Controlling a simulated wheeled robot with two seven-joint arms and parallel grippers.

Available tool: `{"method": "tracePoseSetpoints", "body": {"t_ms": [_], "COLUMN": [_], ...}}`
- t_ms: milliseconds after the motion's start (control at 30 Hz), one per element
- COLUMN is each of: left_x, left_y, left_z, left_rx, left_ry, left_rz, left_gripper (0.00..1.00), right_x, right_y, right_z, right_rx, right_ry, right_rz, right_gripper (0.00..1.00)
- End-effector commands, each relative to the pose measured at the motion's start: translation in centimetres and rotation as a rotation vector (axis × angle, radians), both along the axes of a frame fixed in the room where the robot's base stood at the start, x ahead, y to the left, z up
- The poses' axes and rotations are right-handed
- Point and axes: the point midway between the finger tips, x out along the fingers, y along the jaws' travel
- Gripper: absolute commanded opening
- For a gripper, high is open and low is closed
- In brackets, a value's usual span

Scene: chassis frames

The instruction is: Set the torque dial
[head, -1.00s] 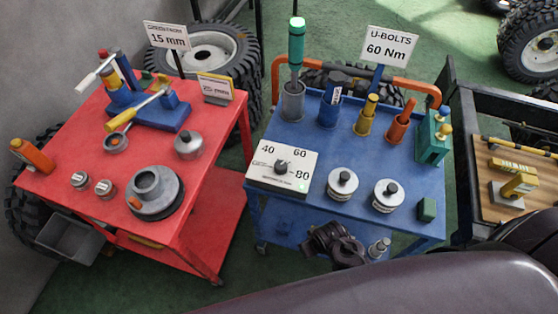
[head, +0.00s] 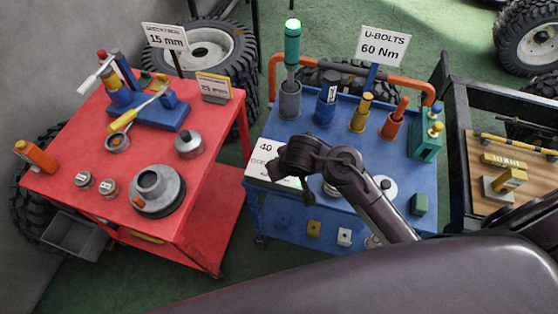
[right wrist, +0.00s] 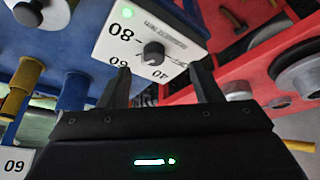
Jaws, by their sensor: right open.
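The white torque dial panel (head: 260,163) sits on the front left of the blue cart, mostly hidden by my right gripper (head: 297,168) in the head view. In the right wrist view the panel (right wrist: 112,45) shows upside down, with 40, 60 and 80 marks and a lit green spot. Its dark knob (right wrist: 153,53) lies just beyond and roughly between the fingertips of my right gripper (right wrist: 160,70). The gripper is open, apart from the knob. The knob's pointer direction is unclear. A sign (head: 383,46) reads U-BOLTS 60 Nm. My left gripper is out of view.
The blue cart (head: 340,110) also holds a green-topped tool (head: 292,45), a blue holder, yellow and orange tools, and a round pot (head: 384,188). A red cart (head: 105,208) stands left with tools and a 15 mm sign. A wooden-topped bench stands right.

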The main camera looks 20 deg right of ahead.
Motion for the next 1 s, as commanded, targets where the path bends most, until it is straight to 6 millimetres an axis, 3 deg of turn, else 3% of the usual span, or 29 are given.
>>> {"method": "tracePoseSetpoints", "body": {"t_ms": [100, 200, 367, 800, 1000], "left_x": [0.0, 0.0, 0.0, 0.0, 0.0], "left_y": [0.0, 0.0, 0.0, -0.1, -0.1], "left_z": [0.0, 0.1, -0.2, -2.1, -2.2], "left_rx": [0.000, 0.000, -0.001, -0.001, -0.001], "left_ry": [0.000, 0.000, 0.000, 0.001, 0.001], "left_rz": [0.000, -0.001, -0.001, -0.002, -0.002], "left_gripper": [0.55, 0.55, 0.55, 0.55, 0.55], "right_x": [2.6, 3.8, 4.5, 6.9, 7.3], "right_y": [-0.2, -0.6, -0.8, -0.7, -0.7], "right_z": [-0.7, -1.3, -2.2, -8.0, -9.0], "right_rx": [0.003, 0.014, 0.021, 0.023, 0.024], "right_ry": [0.001, 0.014, 0.029, 0.030, 0.029], "right_rz": [-0.023, -0.047, -0.066, -0.068, -0.069], "right_gripper": [0.59, 0.59, 0.59, 0.59, 0.59]}}
